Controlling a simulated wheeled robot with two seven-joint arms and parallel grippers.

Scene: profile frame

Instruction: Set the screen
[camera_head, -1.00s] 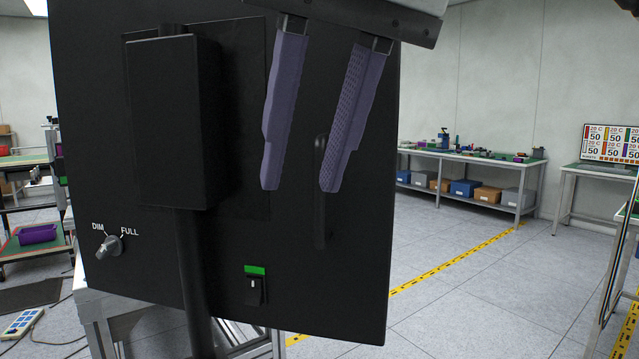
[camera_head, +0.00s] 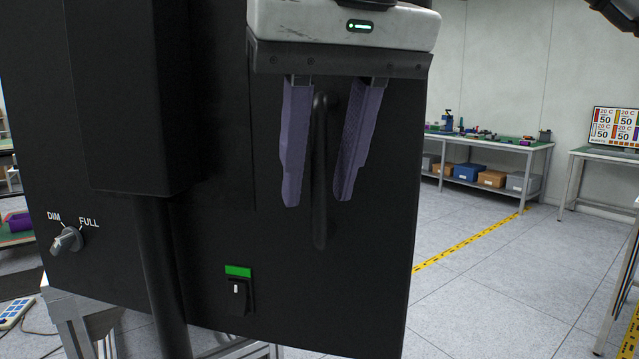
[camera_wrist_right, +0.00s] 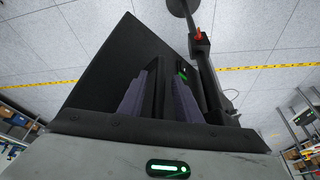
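The screen is a large black panel (camera_head: 340,290) seen from behind, filling the left and middle of the head view. A black vertical handle (camera_head: 320,232) is near its right edge. My right gripper (camera_head: 317,202) points down with its purple fingers open, one on each side of the handle, with gaps showing. Its depth relative to the handle is hard to judge. The right wrist view also shows the open fingers (camera_wrist_right: 166,72) in front of the panel (camera_wrist_right: 112,68). A DIM/FULL knob (camera_head: 67,241) and a rocker switch (camera_head: 238,296) sit low on the panel. My left gripper is out of view.
A black box (camera_head: 125,100) and pole (camera_head: 161,270) stand on the panel's left part. A metal frame (camera_head: 85,315) shows below. Open floor (camera_head: 480,300) lies to the right, with a workbench (camera_head: 490,143) and a monitor (camera_head: 614,127) beyond.

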